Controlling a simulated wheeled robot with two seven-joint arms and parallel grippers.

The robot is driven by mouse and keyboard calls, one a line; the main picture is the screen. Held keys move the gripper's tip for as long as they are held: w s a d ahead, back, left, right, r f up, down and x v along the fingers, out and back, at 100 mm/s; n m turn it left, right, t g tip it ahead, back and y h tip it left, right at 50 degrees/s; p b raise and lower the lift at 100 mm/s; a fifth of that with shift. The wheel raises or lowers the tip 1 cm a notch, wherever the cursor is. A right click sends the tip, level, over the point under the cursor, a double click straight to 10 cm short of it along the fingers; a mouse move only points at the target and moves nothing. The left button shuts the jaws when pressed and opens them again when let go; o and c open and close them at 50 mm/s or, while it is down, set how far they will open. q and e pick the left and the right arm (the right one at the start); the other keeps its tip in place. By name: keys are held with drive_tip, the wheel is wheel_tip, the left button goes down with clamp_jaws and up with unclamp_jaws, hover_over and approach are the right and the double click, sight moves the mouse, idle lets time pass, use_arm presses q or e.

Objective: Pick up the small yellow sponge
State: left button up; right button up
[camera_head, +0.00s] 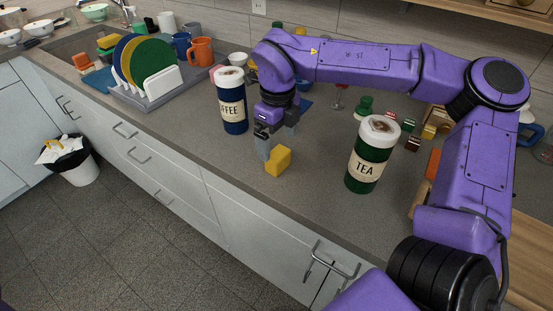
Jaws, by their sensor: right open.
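The small yellow sponge (278,161) is a yellow block on the grey counter, near its front edge. My right gripper (271,148) points down right at the sponge, with its jaws open. One finger shows at the sponge's left side, partly in front of or beside it. The other finger is mostly hidden behind the sponge or the gripper, so I cannot tell whether either finger touches it. My left gripper is not in view.
A blue COFFEE canister (231,104) stands close to the left of the gripper, and a green TEA canister (372,153) stands to the right. A dish rack (146,98) with plates is further left. The counter (310,180) between sponge and TEA canister is clear.

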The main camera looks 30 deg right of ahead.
sight(278, 153)
wheel_tip(278, 153, down, 6)
drive_tip(key=shift+r+p, duration=0.15)
drive_tip(key=shift+p, duration=0.35)
drive_tip(key=c, duration=1)
drive_tip(key=shift+r, duration=0.2)
drive_tip(key=shift+r, duration=0.3)
drive_tip(key=a+r+b, duration=0.1)
drive_tip(key=a+r, duration=0.3)
drive_tip(key=w+a+r+b, duration=0.1)
drive_tip(key=a+r, duration=0.3)
drive_tip(key=a, duration=0.1)
drive_tip(key=a+r+b, duration=0.1)
drive_tip(key=a+r, duration=0.3)
drive_tip(key=a, duration=0.1)
drive_tip(key=shift+w+r, duration=0.1)
drive_tip(key=shift+w, duration=0.05)
drive_tip(key=shift+o, duration=0.2)
